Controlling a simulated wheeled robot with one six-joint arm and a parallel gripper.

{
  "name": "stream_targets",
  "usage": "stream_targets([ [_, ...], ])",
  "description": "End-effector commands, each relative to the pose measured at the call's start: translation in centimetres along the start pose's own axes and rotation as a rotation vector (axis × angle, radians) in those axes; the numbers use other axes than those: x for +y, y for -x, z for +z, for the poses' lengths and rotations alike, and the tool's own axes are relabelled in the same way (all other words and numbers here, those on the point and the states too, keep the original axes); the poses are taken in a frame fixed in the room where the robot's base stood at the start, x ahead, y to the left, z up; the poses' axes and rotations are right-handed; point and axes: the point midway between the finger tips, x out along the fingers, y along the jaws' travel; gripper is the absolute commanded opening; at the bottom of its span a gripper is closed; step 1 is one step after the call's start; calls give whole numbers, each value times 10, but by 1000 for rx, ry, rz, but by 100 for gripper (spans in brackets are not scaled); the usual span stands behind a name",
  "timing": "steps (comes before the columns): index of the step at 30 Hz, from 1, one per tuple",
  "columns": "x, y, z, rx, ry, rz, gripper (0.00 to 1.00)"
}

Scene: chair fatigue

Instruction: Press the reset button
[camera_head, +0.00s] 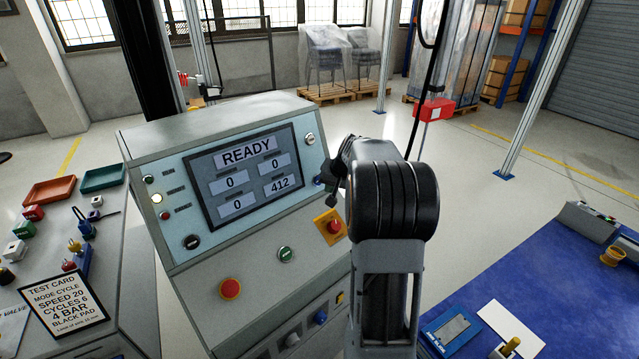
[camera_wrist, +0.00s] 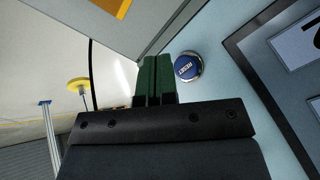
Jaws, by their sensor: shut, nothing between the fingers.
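The blue round reset button (camera_wrist: 187,66), lettered RESET, is on the pale panel in the wrist view. My gripper (camera_wrist: 154,62) is shut and empty, its green fingers together just left of the button. In the head view, a small blue button (camera_head: 318,181) shows at the right of the screen, partly hidden by my gripper (camera_head: 332,188). The console screen (camera_head: 243,172) reads READY, with several number fields, one showing 412.
A red emergency button on a yellow plate (camera_head: 330,226) is just below my gripper. The console also has a green button (camera_head: 286,254), a black knob (camera_head: 191,242) and a large red button (camera_head: 230,288). A blue-topped table (camera_head: 530,260) stands at the right.

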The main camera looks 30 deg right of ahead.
Motion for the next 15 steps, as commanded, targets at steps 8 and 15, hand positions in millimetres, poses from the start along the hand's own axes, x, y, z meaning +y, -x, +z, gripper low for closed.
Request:
stream_targets([
  [8,13,16,13,1,0,0,0],
  [15,16,22,16,1,1,0,0],
])
